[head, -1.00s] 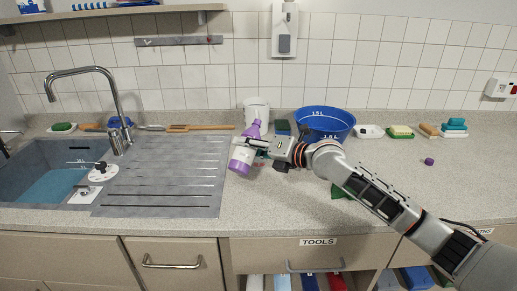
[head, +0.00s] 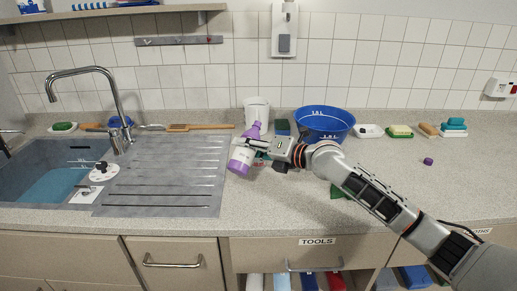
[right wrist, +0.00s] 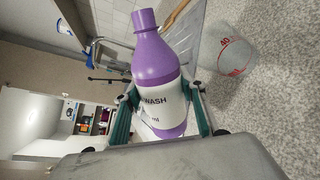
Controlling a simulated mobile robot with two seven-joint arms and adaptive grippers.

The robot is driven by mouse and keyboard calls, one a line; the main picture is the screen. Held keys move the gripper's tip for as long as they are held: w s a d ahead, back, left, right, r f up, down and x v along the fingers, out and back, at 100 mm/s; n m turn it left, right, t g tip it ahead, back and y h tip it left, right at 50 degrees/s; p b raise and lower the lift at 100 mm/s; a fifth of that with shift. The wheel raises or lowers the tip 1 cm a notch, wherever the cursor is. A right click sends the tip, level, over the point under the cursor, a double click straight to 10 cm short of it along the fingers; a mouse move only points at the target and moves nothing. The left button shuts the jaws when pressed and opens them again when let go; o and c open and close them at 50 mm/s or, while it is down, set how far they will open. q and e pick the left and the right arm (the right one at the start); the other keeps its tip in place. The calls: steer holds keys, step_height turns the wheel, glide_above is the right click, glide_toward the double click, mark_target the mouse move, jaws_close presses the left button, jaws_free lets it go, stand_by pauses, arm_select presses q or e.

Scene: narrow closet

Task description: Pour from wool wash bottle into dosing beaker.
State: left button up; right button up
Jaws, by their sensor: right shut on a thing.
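The wool wash bottle (head: 242,158) is purple with a white label. My right gripper (head: 257,150) is shut on it around the label. It is tilted, its neck leaning towards the back wall. The right wrist view shows the bottle (right wrist: 158,60) between the two fingers (right wrist: 160,115). A clear beaker with red markings (right wrist: 228,52), which looks like the dosing beaker, stands on the counter beside the bottle's neck end in that view, apart from it. I cannot make out this beaker clearly in the head view. My left gripper is not in view.
A white container (head: 257,110) and a blue basin (head: 325,122) stand at the back. A small purple cap (head: 428,161) lies on the counter at right. The sink (head: 50,178) and its ribbed drainer (head: 160,175) are at left.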

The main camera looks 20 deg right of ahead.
steer(key=shift+s, duration=0.1)
stand_by(0.3)
steer(key=shift+a, duration=0.1)
steer(key=shift+m+p, duration=0.3)
steer(key=shift+p, duration=0.05)
steer(key=shift+f, duration=0.1)
steer(key=shift+s, duration=0.1)
steer(key=shift+a, duration=0.1)
stand_by(0.3)
